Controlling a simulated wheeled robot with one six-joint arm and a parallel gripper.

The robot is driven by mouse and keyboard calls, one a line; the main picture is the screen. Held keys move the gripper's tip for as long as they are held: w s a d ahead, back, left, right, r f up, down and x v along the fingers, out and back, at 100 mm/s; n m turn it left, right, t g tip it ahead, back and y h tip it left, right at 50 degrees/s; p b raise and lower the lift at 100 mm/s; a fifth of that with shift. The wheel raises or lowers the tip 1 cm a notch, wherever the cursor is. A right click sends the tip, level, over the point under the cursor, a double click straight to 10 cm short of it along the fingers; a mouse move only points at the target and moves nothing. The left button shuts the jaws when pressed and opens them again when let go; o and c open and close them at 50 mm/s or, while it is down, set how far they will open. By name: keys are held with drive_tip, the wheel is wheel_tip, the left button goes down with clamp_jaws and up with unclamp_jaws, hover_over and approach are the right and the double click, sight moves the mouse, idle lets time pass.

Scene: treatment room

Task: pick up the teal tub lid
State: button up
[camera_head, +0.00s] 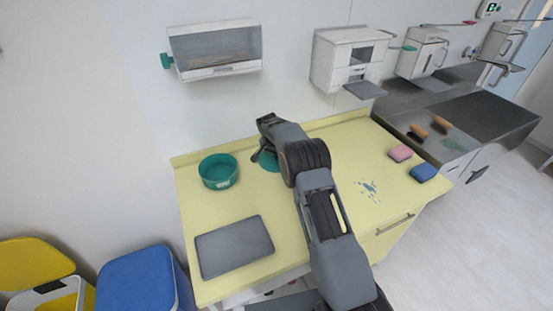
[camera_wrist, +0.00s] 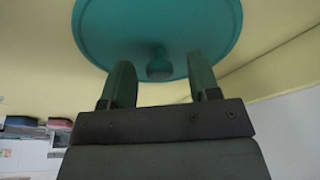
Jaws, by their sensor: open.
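The teal tub lid (camera_wrist: 160,28) is a round disc with a small knob (camera_wrist: 159,68) near its middle, large in the wrist view. In the head view the lid (camera_head: 268,161) lies on the yellow counter and is partly hidden by my arm. My gripper (camera_wrist: 161,80) is open, with its two fingers apart on either side of the knob in the picture. I cannot tell whether the fingers touch the lid. In the head view my gripper (camera_head: 257,156) is at the lid's left edge. The open teal tub (camera_head: 219,172) stands to the left of the lid.
A grey tray (camera_head: 234,246) lies on the yellow counter (camera_head: 190,215) at front left. A pink sponge (camera_head: 400,153) and a blue sponge (camera_head: 424,172) lie at the right, near a patch of blue bits (camera_head: 368,189). Wall dispensers (camera_head: 215,50) hang above the counter.

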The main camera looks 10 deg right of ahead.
drive_tip(key=shift+c, duration=0.5)
drive_tip(key=c, duration=0.9)
drive_tip(key=shift+r, duration=0.15)
